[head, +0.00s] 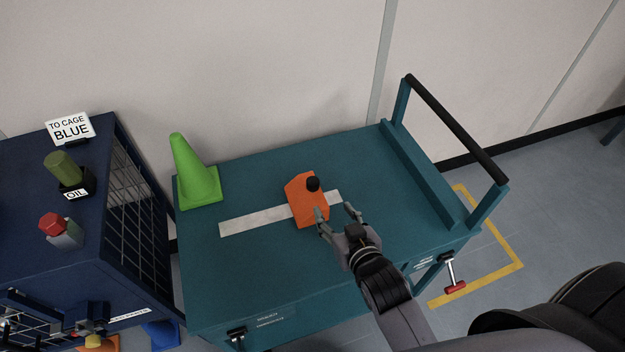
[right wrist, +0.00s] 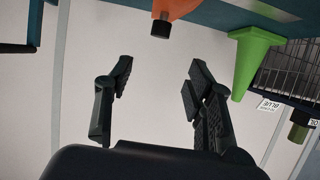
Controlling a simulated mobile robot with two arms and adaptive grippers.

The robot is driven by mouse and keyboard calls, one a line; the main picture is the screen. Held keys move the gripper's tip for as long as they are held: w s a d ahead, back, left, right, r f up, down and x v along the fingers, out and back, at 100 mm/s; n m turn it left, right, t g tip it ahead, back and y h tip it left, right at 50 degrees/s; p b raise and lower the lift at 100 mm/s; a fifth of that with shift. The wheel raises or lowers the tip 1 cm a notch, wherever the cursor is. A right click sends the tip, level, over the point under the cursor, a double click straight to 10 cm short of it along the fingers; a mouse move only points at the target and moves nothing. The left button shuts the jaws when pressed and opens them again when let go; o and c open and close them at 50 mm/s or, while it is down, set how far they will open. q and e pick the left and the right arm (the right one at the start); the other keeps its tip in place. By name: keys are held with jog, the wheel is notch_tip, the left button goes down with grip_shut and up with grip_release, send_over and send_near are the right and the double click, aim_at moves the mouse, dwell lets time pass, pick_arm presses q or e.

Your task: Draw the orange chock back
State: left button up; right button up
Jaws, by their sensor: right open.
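The orange chock (head: 304,204) sits on the teal cart top (head: 265,172), on a pale strip (head: 250,222), with a black knob (head: 313,184) on its upper part. My right gripper (head: 336,213) is open and empty just right of the chock, its fingers close to the chock's near right side; I cannot tell whether they touch it. In the right wrist view the chock (right wrist: 178,8) and its knob (right wrist: 161,27) show at the top edge, beyond the open fingers (right wrist: 155,80). My left gripper is not in view.
A green cone (head: 195,175) stands on the cart's left end. The cart's black handle (head: 455,125) rises at the right. Left is a dark blue cage (head: 130,250) with an oil bottle (head: 62,170) and a red-capped container (head: 58,230) on top. A wall stands behind.

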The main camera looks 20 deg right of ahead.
aim_at(314, 183)
jog(key=p+x, duration=0.1)
jog(key=x, duration=1.5)
jog(key=shift+w+a+f, duration=0.1)
jog(key=shift+w+f, duration=0.15)
jog(key=shift+c, duration=0.3)
grip_shut()
